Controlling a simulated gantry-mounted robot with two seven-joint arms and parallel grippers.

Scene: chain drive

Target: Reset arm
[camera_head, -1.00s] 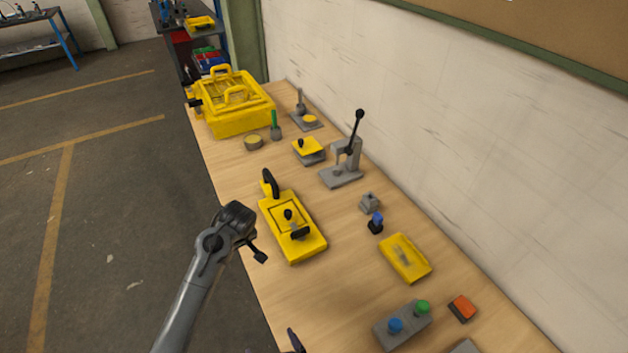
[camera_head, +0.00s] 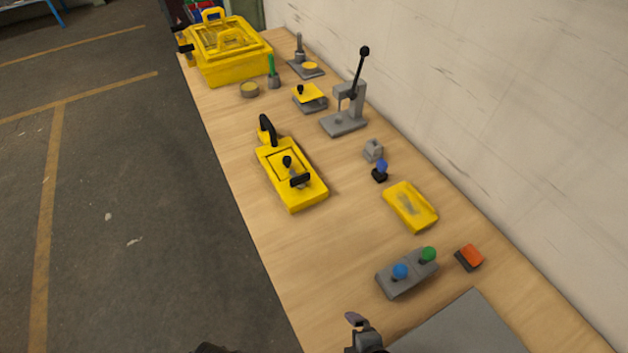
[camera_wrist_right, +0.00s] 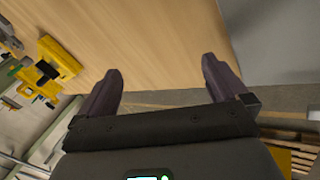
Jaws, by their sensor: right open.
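My right gripper (camera_head: 357,325) shows at the bottom edge of the head view, near the front edge of the table and left of a grey plate. In the right wrist view its two dark fingers (camera_wrist_right: 162,78) are spread wide with nothing between them, and bare tabletop and the table edge lie beyond. Of my left arm, only a dark piece (camera_head: 210,348) shows at the bottom edge of the head view; its fingers cannot be made out.
On the wooden table (camera_head: 255,230) stand a yellow fixture (camera_head: 292,180), a lever press (camera_head: 347,110), a yellow tray (camera_head: 410,206), a grey button box (camera_head: 406,278), an orange-topped block (camera_head: 469,257) and a yellow crate (camera_head: 228,55). The grey plate (camera_head: 465,330) lies at the front.

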